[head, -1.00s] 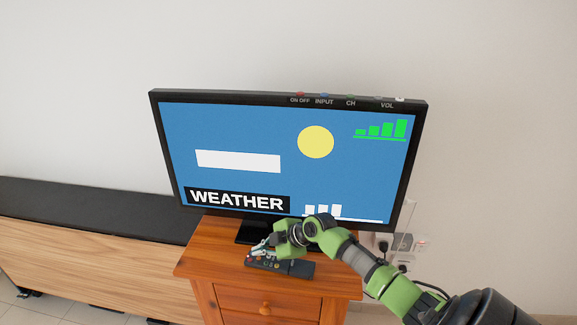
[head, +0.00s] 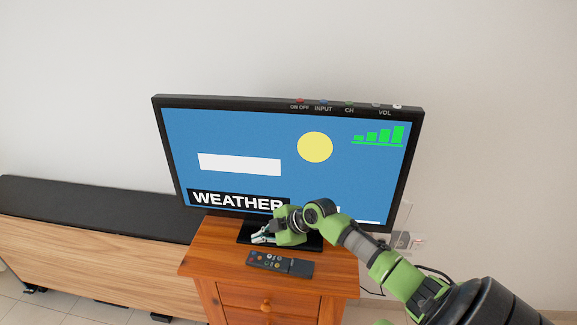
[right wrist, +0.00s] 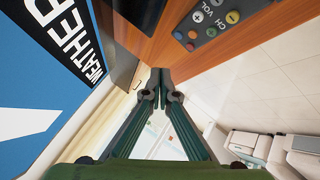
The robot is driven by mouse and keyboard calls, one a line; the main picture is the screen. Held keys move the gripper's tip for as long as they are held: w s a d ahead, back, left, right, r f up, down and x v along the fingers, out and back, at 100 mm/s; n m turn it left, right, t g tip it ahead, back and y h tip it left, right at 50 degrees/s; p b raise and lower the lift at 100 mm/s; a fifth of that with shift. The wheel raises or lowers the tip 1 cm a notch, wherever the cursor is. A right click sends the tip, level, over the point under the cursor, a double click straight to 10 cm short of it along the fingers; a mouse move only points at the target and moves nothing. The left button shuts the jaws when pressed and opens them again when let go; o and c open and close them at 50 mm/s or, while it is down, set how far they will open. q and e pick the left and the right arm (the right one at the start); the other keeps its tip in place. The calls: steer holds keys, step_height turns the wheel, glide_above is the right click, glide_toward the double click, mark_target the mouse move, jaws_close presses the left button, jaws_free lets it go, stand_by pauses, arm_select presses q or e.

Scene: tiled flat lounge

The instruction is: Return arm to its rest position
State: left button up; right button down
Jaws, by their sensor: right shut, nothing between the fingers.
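My right arm (head: 385,262) reaches in from the lower right in the head view. Its right gripper (head: 257,239) is above the cabinet top, in front of the television's base and apart from the remote. The gripper is shut and empty; in the right wrist view its fingers (right wrist: 160,82) meet at the tips. A dark remote (head: 280,264) with coloured buttons lies on the cabinet; part of it also shows in the right wrist view (right wrist: 222,22). My left gripper is not in view.
A television (head: 235,130) showing a weather screen stands on a wooden cabinet (head: 215,262). My arm covers part of its lower right. A low bench (head: 90,215) with a black top stands to the left. Wall sockets (head: 402,240) are at the right. Tiled floor shows at lower left.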

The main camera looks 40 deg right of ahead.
stand_by(0.8)
steer(key=s+a+f+m+g, duration=0.2)
steer(key=s+a+f, duration=0.2)
steer(key=s+a, duration=0.45)
steer(key=s+a+f+m+g, duration=0.2)
steer(key=s+a+f, duration=0.2)
steer(key=s+a, duration=0.45)
steer(key=s+r+m+g+h, duration=0.1)
steer(key=s+r+m+h, duration=0.2)
steer(key=s, duration=0.5)
steer(key=s+r+m, duration=0.2)
steer(key=s+m, duration=0.3)
steer(key=s, duration=0.3)
step_height(320, 180, down, 30)
steer(key=s+g+b, duration=0.1)
steer(key=b, duration=0.4)
steer(key=s+d+f+n+g+b, duration=0.1)
steer(key=s+d+f+b, duration=0.1)
steer(key=s+f, duration=1.5)
step_height(320, 180, down, 4)
steer(key=shift+s+d+r+g+b, duration=0.15)
steer(key=shift+s+d+g+b, duration=0.2)
steer(key=shift+b, duration=0.45)
